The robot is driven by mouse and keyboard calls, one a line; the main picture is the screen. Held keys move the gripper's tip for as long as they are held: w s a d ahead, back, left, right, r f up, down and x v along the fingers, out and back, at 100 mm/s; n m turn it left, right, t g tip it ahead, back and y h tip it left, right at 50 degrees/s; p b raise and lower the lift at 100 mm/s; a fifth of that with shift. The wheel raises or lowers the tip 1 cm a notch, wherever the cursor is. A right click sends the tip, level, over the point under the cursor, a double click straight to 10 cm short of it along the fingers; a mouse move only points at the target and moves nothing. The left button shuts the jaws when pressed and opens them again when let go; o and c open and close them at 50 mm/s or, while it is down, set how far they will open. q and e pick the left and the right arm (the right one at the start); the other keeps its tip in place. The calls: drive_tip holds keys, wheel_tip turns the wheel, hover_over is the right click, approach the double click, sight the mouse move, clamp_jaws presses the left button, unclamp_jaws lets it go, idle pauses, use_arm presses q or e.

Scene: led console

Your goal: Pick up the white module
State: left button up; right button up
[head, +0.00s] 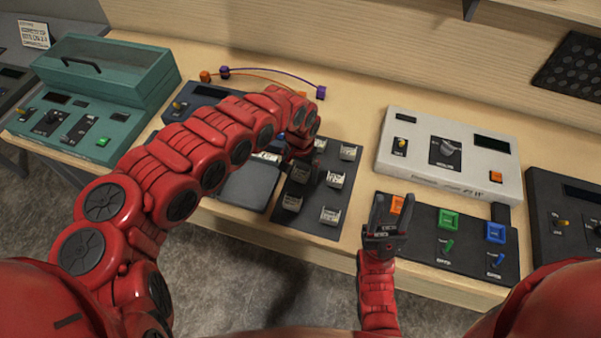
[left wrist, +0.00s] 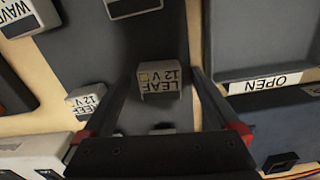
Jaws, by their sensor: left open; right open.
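Several small pale grey-white modules sit on a dark panel (head: 311,225) in the middle of the table. One module labelled LEAF 12 V (left wrist: 163,82) lies between the spread fingers of my left gripper (left wrist: 163,98) in the left wrist view, with gaps on both sides. A REEF 12 V module (left wrist: 88,102) and a WAVE module (left wrist: 20,17) are nearby. In the head view my left gripper (head: 299,168) is over the panel, partly hidden by its arm. Other modules (head: 348,152) (head: 329,215) show there. My right gripper (head: 391,208) is open and empty, near the front edge.
A white console (head: 450,175) stands right of the panel, with a dark switch box (head: 445,262) in front. A teal case (head: 105,75) stands at the left. Orange and purple cables (head: 265,72) lie at the back. A dark console (head: 570,215) is far right.

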use_arm(q)
drive_tip(key=shift+f, duration=0.1)
drive_tip(key=c, duration=1.5)
